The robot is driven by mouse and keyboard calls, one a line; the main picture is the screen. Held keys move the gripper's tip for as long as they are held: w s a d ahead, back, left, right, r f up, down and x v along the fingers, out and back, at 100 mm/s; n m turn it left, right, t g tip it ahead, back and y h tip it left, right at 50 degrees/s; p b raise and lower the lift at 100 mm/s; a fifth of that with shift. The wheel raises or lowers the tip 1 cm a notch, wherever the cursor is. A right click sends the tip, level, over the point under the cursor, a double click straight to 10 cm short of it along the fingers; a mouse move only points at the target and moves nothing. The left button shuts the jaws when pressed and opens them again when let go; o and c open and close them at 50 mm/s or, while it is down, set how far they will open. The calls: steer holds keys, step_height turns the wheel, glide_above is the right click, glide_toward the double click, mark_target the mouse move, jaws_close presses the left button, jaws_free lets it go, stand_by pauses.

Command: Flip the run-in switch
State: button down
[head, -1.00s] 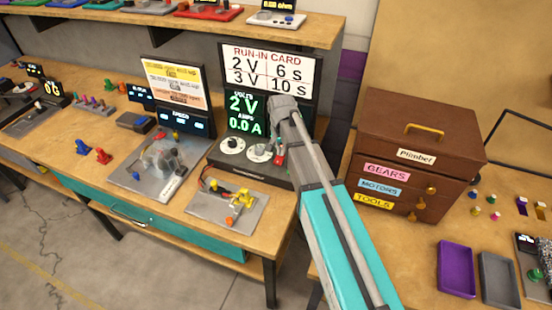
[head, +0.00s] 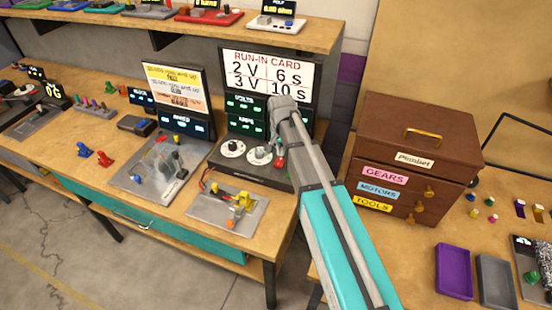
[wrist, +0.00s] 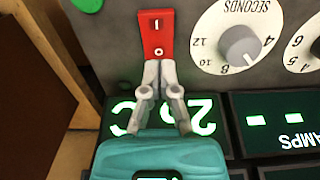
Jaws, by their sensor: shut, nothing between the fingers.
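The run-in switch is a red rocker (wrist: 157,35) marked I and O on the dark face of the bench supply (wrist: 115,40). My gripper (wrist: 158,68) is shut and empty. Its fingertips are at the O end of the rocker and seem to touch it; the wrist view does not show the exact gap. In the head view the red switch (head: 280,162) shows small beside my arm, which covers part of the supply. The run-in card (head: 268,75) above reads 2 V 6 s and 3 V 10 s.
White dials (head: 232,148) sit left of the switch in the head view; the seconds dial (wrist: 238,43) is close to it in the wrist view. A plate with yellow parts (head: 229,208) lies in front. A brown drawer chest (head: 440,125) stands right.

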mark_target(281, 160)
steer(key=shift+r+p, duration=2.4)
steer(key=shift+r, duration=0.25)
steer(key=shift+s, duration=0.1)
steer(key=shift+s+d, duration=0.15)
steer(key=shift+s, duration=0.05)
steer(key=s+d+n, duration=0.4)
steer(key=s+d, duration=0.9)
steer(key=s, duration=0.4)
steer(key=shift+s, duration=0.3)
steer(key=shift+d, duration=0.1)
